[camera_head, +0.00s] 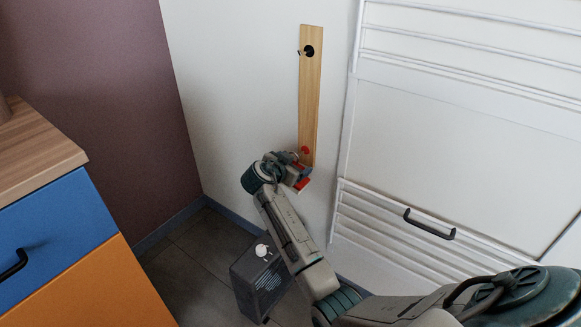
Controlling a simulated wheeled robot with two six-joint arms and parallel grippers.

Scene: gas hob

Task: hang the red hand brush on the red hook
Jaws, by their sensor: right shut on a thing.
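A narrow wooden board (311,95) is mounted upright on the white wall. The red hook (305,150) is near its lower end, and a black hook (308,51) is near its top. My right gripper (299,173) is just below the red hook, in front of the board's lower end. It is shut on the red hand brush (302,185), of which only a small red part shows. The rest of the brush is hidden by the gripper or too small to make out. I cannot tell whether the brush touches the hook. My left gripper is out of view.
A white slatted panel (450,130) with a black handle (430,224) stands right of the board. A dark box (258,278) with a white knob is on the floor below my right arm. A blue and orange cabinet (60,230) fills the lower left. Wall left of the board is clear.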

